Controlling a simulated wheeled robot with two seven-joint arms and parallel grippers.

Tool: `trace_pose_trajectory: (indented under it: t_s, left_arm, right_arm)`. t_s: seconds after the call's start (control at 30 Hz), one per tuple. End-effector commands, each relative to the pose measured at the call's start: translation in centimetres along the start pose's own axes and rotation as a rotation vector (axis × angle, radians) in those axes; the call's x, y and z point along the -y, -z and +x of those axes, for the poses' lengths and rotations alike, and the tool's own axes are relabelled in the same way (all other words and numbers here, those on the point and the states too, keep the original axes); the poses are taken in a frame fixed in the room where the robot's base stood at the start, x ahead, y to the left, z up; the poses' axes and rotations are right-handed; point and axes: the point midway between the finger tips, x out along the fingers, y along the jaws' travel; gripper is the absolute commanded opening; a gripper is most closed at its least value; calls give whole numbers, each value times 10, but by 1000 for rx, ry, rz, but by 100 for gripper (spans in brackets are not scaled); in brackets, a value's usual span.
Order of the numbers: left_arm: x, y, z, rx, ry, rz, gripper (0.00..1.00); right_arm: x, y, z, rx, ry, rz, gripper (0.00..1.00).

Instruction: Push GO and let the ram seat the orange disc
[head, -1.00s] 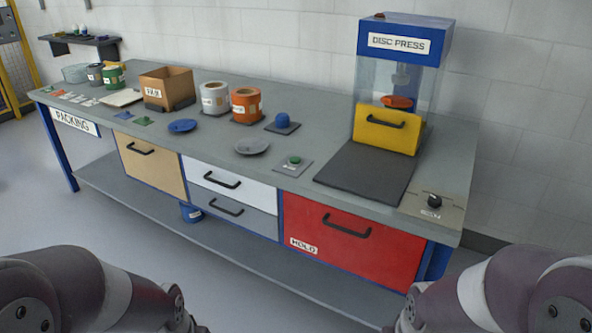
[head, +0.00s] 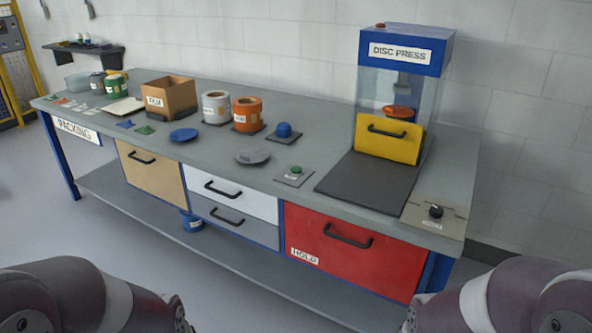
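The disc press (head: 404,50) stands at the right end of the bench, with a blue top and clear walls. Its yellow front door (head: 387,139) with a black handle covers the lower front opening. The orange disc (head: 398,112) shows inside, just above the door's top edge; what it rests on is hidden. A green button (head: 296,170) sits on a small grey plate in front of the press; I cannot read a GO label on it. My two arms show at the bottom corners, but neither gripper is in view.
A black knob (head: 436,211) is on a panel at the right front corner. A dark mat (head: 366,183) lies before the press. A grey disc (head: 253,157), a blue knob (head: 284,130), orange and white rolls and a cardboard box (head: 169,97) stand leftward. A red drawer (head: 345,247) is below.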

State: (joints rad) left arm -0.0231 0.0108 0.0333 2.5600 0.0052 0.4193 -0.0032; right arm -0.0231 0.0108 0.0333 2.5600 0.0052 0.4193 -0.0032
Motion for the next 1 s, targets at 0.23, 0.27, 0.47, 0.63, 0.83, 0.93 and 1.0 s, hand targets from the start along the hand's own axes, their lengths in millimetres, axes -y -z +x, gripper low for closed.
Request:
trace_pose_trajectory:
  t_s: [0.23,0.27,0.47,0.63,0.83,0.93,1.0]
  left_arm:
    - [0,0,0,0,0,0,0]
    - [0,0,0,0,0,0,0]
    - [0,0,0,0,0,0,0]
    - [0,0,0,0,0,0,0]
    - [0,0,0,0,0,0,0]
    - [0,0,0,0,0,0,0]
    - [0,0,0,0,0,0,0]
  right_arm:
    - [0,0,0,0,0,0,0]
    - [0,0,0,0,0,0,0]
    - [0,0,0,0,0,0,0]
    - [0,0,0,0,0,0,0]
    - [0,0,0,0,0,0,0]
    - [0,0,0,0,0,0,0]
    - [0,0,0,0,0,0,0]
